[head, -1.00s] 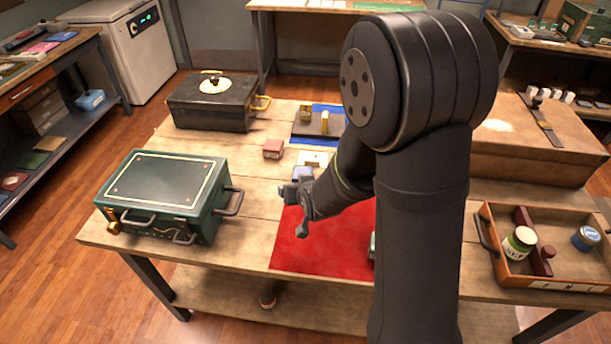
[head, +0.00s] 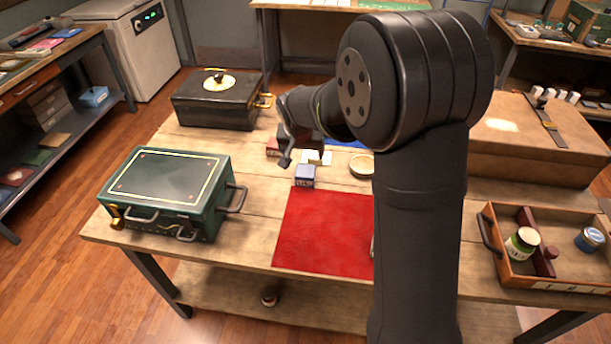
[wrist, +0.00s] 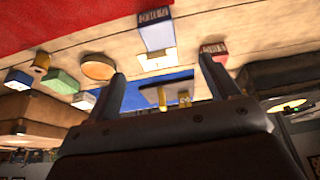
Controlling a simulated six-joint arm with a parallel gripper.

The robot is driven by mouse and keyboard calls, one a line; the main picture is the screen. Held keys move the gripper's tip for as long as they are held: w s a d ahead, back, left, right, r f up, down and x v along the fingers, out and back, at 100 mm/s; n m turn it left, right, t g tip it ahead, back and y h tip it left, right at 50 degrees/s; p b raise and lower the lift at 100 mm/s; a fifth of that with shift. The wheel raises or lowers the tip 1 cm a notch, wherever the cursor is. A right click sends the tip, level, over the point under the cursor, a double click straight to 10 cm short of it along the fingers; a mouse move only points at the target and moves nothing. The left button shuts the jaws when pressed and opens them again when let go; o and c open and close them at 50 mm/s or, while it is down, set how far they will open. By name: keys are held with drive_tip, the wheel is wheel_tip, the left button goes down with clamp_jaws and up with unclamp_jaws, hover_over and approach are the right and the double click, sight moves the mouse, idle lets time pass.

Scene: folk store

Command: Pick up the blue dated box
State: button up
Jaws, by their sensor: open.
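The blue dated box (head: 304,176) sits on the wooden table just behind the red mat (head: 322,235). In the wrist view the blue dated box (wrist: 155,30) shows marks on one face, beside the edge of the red mat (wrist: 60,22), beyond the fingertips. My gripper (head: 288,150) is behind and left of the box in the head view, near a red box (head: 272,147). In the wrist view my gripper (wrist: 162,78) has its fingers apart with nothing held between them. The red box (wrist: 214,50) there shows similar marks near one fingertip.
White cards (head: 317,157) lie behind the blue box, and a round tan lid (head: 361,165) lies to its right. A black case (head: 215,105) and a green case (head: 165,190) stand left. A wooden tray (head: 560,260) is at right. My arm hides part of the table.

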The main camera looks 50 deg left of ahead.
sight(305, 171)
drive_tip(key=x, duration=0.9)
drive_tip(key=shift+x, duration=2.5)
drive_tip(key=shift+w+d, duration=0.1)
drive_tip(key=shift+c, duration=0.4)
drive_tip(key=c, duration=1)
